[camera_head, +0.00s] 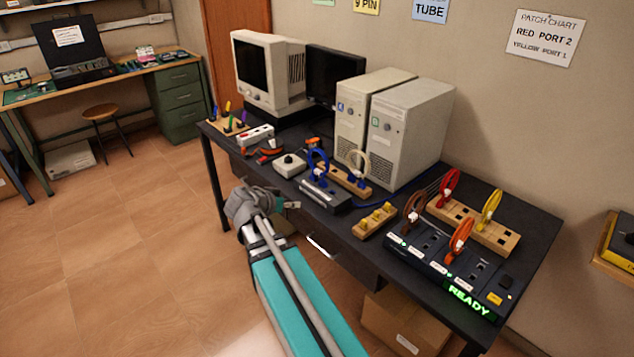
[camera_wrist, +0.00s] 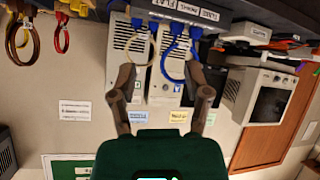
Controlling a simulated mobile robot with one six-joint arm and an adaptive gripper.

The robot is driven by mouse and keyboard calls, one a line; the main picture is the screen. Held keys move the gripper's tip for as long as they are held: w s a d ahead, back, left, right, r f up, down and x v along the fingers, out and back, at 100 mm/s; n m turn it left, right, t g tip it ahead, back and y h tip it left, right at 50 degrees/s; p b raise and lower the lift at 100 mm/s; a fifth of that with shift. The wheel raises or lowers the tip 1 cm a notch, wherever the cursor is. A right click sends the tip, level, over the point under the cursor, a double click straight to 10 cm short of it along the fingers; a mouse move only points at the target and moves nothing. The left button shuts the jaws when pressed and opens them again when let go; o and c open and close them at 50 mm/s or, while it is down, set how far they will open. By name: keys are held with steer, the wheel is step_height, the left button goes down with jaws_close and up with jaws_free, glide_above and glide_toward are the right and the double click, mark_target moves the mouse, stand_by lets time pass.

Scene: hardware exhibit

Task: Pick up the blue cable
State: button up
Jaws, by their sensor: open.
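The blue cable (camera_head: 318,163) stands as an upright loop on a dark grey block (camera_head: 325,195) near the table's front edge. In the wrist view, which looks upside down, the blue loop (camera_wrist: 176,60) hangs from the block at the top. My gripper (camera_head: 293,205) is at the table's front edge, left of and apart from the block. In the wrist view my gripper (camera_wrist: 162,78) has its two fingers spread, with nothing held. The blue loop appears between and beyond the fingertips.
A cream cable loop (camera_head: 358,163) stands on a wooden block just behind the blue one. A white box with a knob (camera_head: 289,165) is to its left. Two computer towers (camera_head: 408,125) stand behind.

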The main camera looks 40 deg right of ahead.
mark_target(326, 169)
steer(key=w+d+m+t+h+b, duration=0.2)
steer(key=w+d+m+h+b, duration=0.2)
steer(key=b, duration=0.5)
steer(key=shift+d+f+m+h, duration=0.5)
steer(key=shift+d+h, duration=0.7)
steer(key=shift+d, duration=0.65)
steer(key=shift+x, duration=4.35)
steer(key=shift+w+a, duration=0.1)
